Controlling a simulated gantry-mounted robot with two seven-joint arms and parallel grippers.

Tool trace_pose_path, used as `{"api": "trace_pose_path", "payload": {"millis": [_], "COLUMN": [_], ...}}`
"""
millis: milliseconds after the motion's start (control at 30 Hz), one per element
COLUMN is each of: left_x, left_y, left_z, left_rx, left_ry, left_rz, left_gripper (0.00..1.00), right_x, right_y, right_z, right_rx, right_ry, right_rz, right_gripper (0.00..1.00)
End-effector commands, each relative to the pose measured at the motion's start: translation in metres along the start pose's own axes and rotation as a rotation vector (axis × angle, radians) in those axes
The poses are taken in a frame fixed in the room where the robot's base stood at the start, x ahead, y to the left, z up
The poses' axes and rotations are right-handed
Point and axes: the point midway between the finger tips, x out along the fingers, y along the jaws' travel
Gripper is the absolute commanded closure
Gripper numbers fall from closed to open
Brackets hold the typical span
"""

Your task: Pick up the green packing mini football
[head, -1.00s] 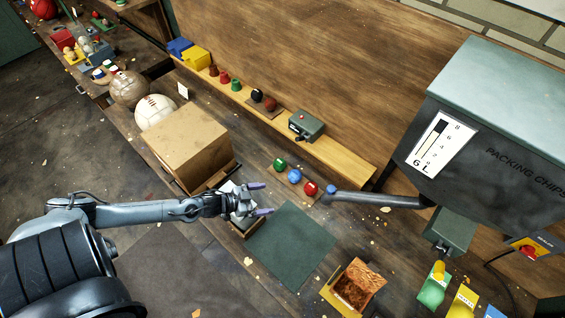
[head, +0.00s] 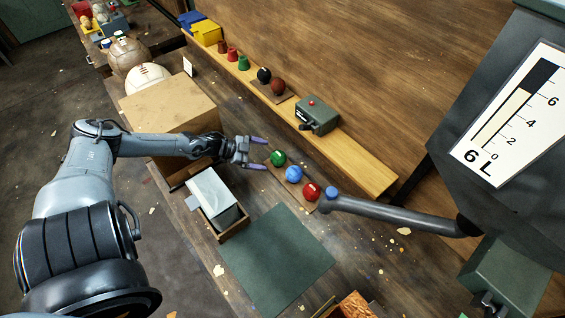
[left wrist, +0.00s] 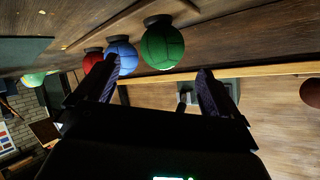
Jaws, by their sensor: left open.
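The green mini football (head: 278,158) sits at the left end of a short row on the bench, beside a blue ball (head: 294,174) and a red ball (head: 311,191). My left gripper (head: 262,153) is open and empty, with its fingertips pointing at the green ball from its left, close to it. In the left wrist view the green ball (left wrist: 162,46) shows beyond the gap between the open fingers (left wrist: 152,85), with the blue ball (left wrist: 121,56) and red ball (left wrist: 92,58) beside it. My right gripper is not in view.
A cardboard box (head: 165,108) stands left of the gripper, and a small tray with a pale block (head: 215,196) is below it. A green mat (head: 275,260) lies in front. A grey pipe (head: 400,215) ends near the red ball. A grey switch box (head: 318,117) sits on the back ledge.

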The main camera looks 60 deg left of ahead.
Motion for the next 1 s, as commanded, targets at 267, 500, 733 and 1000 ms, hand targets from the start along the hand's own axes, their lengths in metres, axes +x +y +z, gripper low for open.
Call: {"api": "trace_pose_path", "payload": {"millis": [267,500,733,1000], "left_x": [0.021,0.029,0.051,0.074], "left_y": [0.001,0.000,-0.002,-0.002], "left_z": [0.004,0.003,0.001,0.001], "left_rx": [0.000,0.000,0.000,0.000], "left_ry": [0.002,0.001,0.004,0.001], "left_rz": [-0.001,-0.001,-0.002,-0.002], "left_gripper": [0.04,0.04,0.04,0.04], "right_x": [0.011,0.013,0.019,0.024], "right_y": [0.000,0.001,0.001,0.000], "right_z": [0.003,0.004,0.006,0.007], "right_rx": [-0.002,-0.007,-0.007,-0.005], "right_ry": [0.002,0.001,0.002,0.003], "right_rz": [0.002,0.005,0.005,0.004], "right_gripper": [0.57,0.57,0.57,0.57]}}
